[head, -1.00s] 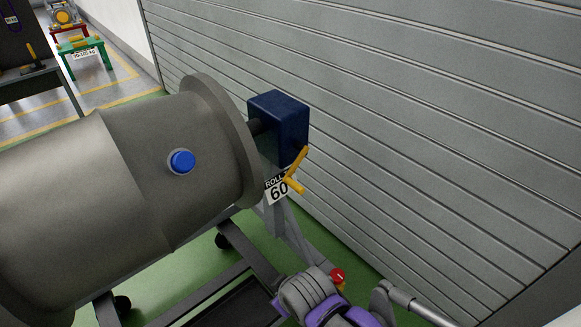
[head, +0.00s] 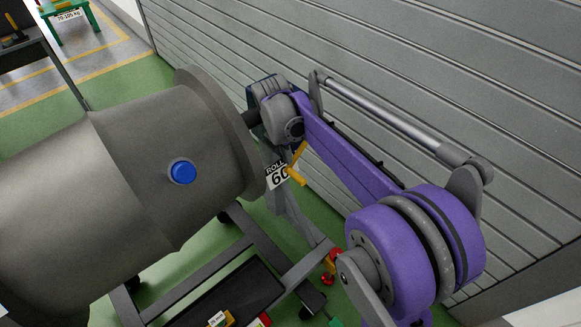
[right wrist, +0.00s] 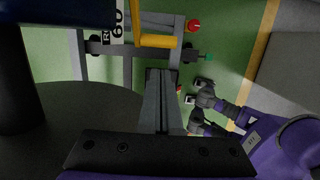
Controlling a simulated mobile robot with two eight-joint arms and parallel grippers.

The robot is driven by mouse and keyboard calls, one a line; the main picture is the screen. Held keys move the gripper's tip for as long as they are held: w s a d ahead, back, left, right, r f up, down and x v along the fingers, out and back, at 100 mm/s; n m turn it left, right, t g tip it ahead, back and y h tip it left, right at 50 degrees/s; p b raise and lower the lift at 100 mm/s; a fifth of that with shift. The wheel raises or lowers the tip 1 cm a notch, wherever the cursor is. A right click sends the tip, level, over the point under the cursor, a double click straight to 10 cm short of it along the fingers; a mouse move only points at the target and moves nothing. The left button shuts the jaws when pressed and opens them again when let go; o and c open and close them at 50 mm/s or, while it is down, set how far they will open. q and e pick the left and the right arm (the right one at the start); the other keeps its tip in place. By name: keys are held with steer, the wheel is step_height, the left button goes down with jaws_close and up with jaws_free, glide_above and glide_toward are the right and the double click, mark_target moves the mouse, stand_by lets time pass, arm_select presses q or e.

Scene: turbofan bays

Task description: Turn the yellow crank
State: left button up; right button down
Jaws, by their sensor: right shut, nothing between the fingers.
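The yellow crank (head: 297,164) sticks out below the blue box (head: 254,90) at the end of the large grey drum. It also shows at the top of the right wrist view (right wrist: 157,41). My right gripper (right wrist: 160,72) is shut and empty, its fingertips just below the crank in that picture and apart from it, as far as I can tell. In the head view my right wrist covers most of the blue box and hides the fingers.
The grey drum (head: 150,180) with a blue knob (head: 183,172) fills the left. A sign reading 60 (head: 277,175) hangs beside the crank. A slatted grey wall (head: 420,70) stands close behind. Red knobs (head: 327,279) sit on the stand below.

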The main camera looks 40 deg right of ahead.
mark_target(295, 178)
steer(key=f, duration=0.3)
steer(key=d+f, duration=0.1)
steer(key=f, duration=0.2)
steer(key=f+b, duration=0.1)
steer(key=f, duration=0.2)
steer(key=shift+d+f, duration=0.3)
steer(key=shift+d, duration=0.05)
steer(key=shift+d+f+h+b, duration=0.2)
steer(key=shift+f+h+b, duration=0.4)
steer(key=shift+f+h, duration=0.1)
steer(key=shift+d+f+b, duration=0.4)
steer(key=shift+f+b, duration=0.05)
steer(key=shift+f, duration=0.15)
steer(key=shift+w+d+f+b, duration=0.15)
steer(key=shift+d+f+b, duration=0.65)
steer(key=shift+d+f, duration=0.35)
steer(key=shift+d+f+h, duration=0.15)
steer(key=shift+f+h, duration=0.1)
steer(key=shift+h, duration=0.05)
steer(key=shift+w+d+f+h+b, duration=0.1)
steer(key=shift+d+f+h+b, duration=0.2)
steer(key=shift+d+h+b, duration=0.25)
steer(key=shift+d+f, duration=0.2)
steer(key=shift+d, duration=0.4)
